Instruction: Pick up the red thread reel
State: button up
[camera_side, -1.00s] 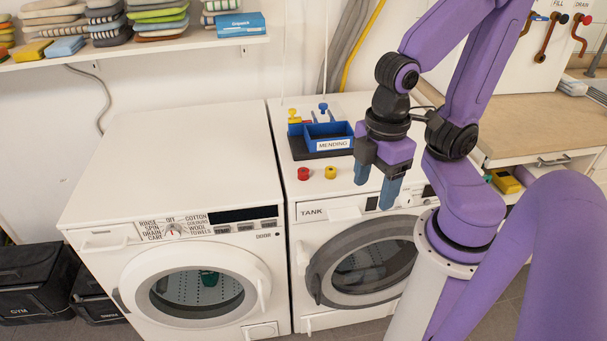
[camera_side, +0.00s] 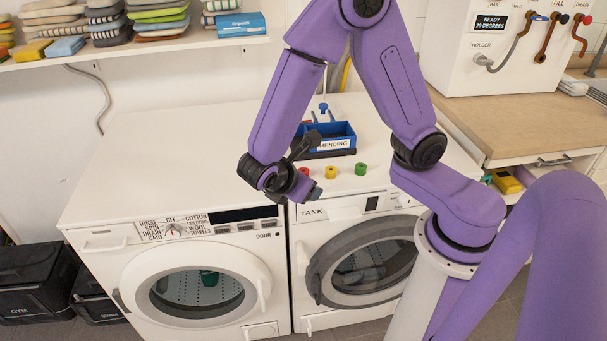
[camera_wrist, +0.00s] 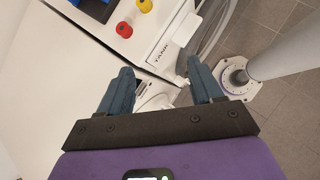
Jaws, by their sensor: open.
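The red thread reel (camera_side: 304,170) stands on top of the right-hand machine near its front edge, partly close behind my wrist in the side view. In the wrist view the red reel (camera_wrist: 124,29) is beyond the tip of my left-hand finger and not between the fingers. My gripper (camera_side: 315,192) is just in front of the reel in the side view, mostly hidden by my own wrist. In the wrist view my gripper (camera_wrist: 160,78) is open, with nothing between its two blue-grey fingers.
A yellow reel (camera_side: 330,172) and a green reel (camera_side: 361,168) stand in a row right of the red one. The blue MENDING box (camera_side: 344,146) is behind them. The left-hand machine's white top (camera_side: 170,160) is bare.

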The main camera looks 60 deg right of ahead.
jog(key=w+f+n+t+h, duration=0.2)
jog(key=w+f+n+h, duration=0.2)
jog(key=w+f, duration=0.15)
jog(key=x, duration=1.1)
jog(key=shift+w+a, duration=0.1)
jog(key=shift+w, duration=0.25)
jog(key=shift+x, duration=2.95)
jog(key=shift+w+r, duration=0.1)
jog(key=shift+w, duration=0.1)
jog(key=c, duration=1.1)
